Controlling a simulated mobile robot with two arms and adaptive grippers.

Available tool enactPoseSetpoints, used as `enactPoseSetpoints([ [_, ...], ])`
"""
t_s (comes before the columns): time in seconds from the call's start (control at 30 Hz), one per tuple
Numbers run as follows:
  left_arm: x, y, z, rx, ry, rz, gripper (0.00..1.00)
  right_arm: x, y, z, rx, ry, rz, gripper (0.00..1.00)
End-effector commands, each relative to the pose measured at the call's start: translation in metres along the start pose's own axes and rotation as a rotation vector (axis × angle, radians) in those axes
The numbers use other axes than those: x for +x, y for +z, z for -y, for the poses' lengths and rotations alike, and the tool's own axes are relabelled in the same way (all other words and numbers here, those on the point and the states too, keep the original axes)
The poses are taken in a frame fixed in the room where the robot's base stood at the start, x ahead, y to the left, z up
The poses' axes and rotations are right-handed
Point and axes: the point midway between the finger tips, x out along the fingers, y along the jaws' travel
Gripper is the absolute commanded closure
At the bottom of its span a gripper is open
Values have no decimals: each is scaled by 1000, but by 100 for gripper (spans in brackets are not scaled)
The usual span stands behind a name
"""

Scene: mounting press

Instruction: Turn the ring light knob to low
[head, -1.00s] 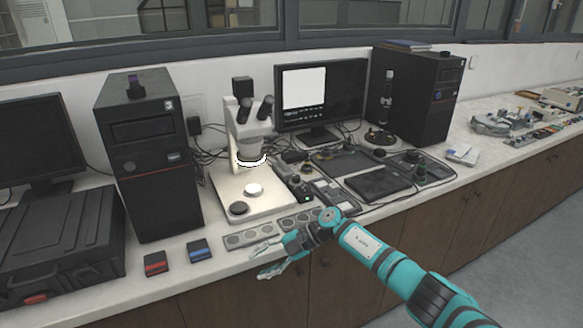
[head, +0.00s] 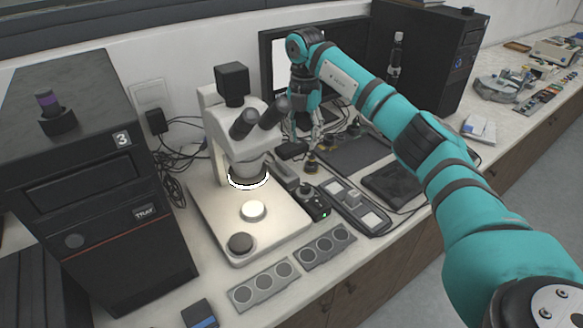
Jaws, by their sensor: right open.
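The white stereo microscope (head: 222,130) stands on its pale base, with the lit ring light (head: 248,178) glowing around its lower lens. To its right lies a narrow black control box (head: 316,207) with a small green light at its near end. A dark round knob (head: 305,189) seems to stand on top of the box; its setting is too small to read. My right gripper (head: 304,138) is open and empty, pointing down behind and above the box, apart from the knob. My left gripper is not in view.
The monitor (head: 279,72) stands close behind my right gripper. A black tray with pale pads (head: 369,219) and dark mats (head: 392,184) lie to the right. Grey strips with round wells (head: 264,286) lie in front. A black tower (head: 95,200) stands left.

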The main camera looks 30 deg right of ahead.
Motion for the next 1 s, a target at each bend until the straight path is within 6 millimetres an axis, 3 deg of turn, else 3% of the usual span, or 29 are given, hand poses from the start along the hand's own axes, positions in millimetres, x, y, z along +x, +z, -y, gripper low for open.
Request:
enactPoseSetpoints([
  [0.17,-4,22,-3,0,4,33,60,4,4,6,15,-19,16,60],
  [0.4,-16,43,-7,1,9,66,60,49,3,6,13,-18,12,60],
  [0.57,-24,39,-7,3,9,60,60,85,3,7,12,-19,11,60],
  [0.8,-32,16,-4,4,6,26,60,134,4,6,12,-16,11,60],
  [1.0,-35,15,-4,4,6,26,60,160,5,6,13,-14,13,60],
])
